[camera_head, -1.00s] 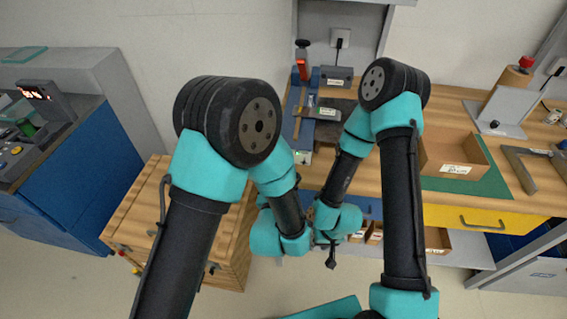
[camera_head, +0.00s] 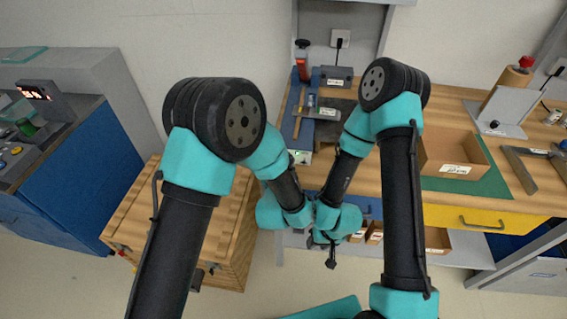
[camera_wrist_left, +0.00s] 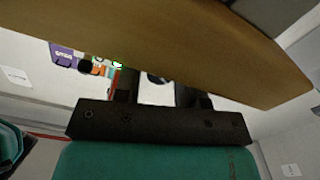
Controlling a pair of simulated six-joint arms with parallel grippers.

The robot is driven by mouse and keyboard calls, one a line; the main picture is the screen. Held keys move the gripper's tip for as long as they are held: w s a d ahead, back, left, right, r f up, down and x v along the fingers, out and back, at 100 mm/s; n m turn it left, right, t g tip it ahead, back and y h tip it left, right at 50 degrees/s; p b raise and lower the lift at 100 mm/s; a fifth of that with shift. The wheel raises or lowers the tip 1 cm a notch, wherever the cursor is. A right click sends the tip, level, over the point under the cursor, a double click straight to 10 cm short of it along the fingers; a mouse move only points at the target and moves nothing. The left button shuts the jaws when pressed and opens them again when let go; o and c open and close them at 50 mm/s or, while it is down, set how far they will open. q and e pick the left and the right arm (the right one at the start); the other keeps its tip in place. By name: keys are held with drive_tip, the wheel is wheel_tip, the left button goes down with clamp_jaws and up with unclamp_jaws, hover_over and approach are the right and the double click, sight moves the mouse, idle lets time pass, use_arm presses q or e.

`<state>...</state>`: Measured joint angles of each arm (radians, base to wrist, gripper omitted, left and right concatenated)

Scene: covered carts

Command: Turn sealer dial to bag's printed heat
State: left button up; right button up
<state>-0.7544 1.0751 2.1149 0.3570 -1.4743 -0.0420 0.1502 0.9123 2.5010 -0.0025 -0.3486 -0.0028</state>
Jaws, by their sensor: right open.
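The sealer (camera_head: 303,128) is a long blue-based machine with a red and black post at its back, on the wooden bench. Its front end shows a small green light; I cannot make out the dial or its setting. A grey piece with a pale label (camera_head: 324,113) lies across the sealer; I cannot tell if it is the bag, and its print is too small to read. My right gripper (camera_head: 331,262) is open, hanging low in front of the bench. My left gripper (camera_wrist_left: 157,88) has its fingers apart under a wooden edge, which hides their tips; the head view hides it.
A cardboard box (camera_head: 456,158) stands on a green mat (camera_head: 490,186) right of the sealer. A wooden crate (camera_head: 226,246) stands at the left, beside a blue cabinet (camera_head: 75,165) with a control panel. The bench edge (camera_wrist_left: 180,60) crosses close above my left gripper.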

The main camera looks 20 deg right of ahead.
use_arm(q)
drive_tip(key=c, duration=0.6)
drive_tip(key=shift+m, duration=0.4)
drive_tip(key=shift+d+m, duration=0.1)
drive_tip(key=shift+m, duration=2.4)
drive_tip(key=o, duration=0.9)
drive_tip(key=shift+s, duration=0.15)
